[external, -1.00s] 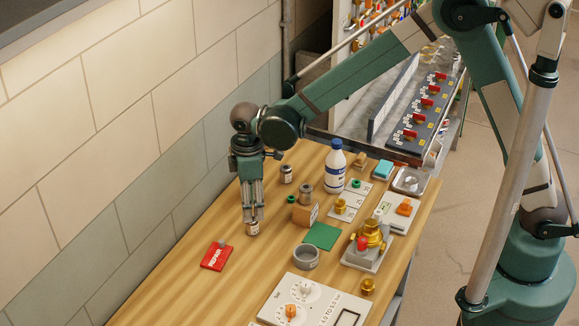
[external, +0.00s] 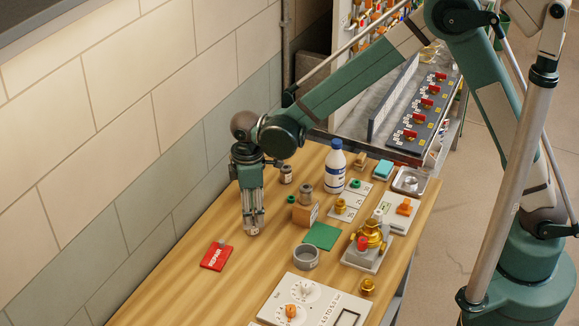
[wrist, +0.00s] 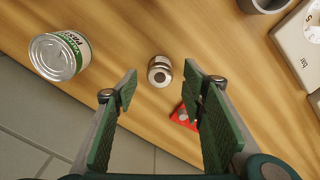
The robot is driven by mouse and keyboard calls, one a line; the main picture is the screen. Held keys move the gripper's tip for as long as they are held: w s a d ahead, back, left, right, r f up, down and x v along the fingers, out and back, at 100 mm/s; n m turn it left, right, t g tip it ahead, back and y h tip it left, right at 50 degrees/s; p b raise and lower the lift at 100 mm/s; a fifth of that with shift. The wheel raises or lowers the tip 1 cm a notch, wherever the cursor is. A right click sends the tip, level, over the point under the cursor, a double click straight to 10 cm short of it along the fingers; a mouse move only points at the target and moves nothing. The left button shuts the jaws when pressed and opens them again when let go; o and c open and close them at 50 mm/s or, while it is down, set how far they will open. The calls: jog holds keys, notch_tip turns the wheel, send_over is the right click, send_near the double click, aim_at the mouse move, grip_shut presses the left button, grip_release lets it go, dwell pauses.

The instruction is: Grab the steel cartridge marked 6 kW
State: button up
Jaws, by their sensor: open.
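A small steel cartridge (external: 252,231) with a pale label band stands on the wooden table under my gripper (external: 252,222). My gripper is open and points down, its fingertips at the cartridge and partly hiding it. In the wrist view the cartridge (wrist: 160,71) shows in the gap between the two green-padded fingers (wrist: 160,78), beyond their tips. I cannot read its marking. Two similar metal cylinders stand farther back, a labelled one (external: 286,174) and a plainer grey one (external: 305,192); their markings are too small to read.
A red tag (external: 216,256) lies close to the cartridge, towards the front. A grey ring-shaped cup (external: 306,257), a wooden block (external: 301,215) and a green square (external: 321,236) are to the right. The wall borders the table.

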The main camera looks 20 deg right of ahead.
jog(key=shift+f, duration=2.6)
jog(key=c, duration=1.1)
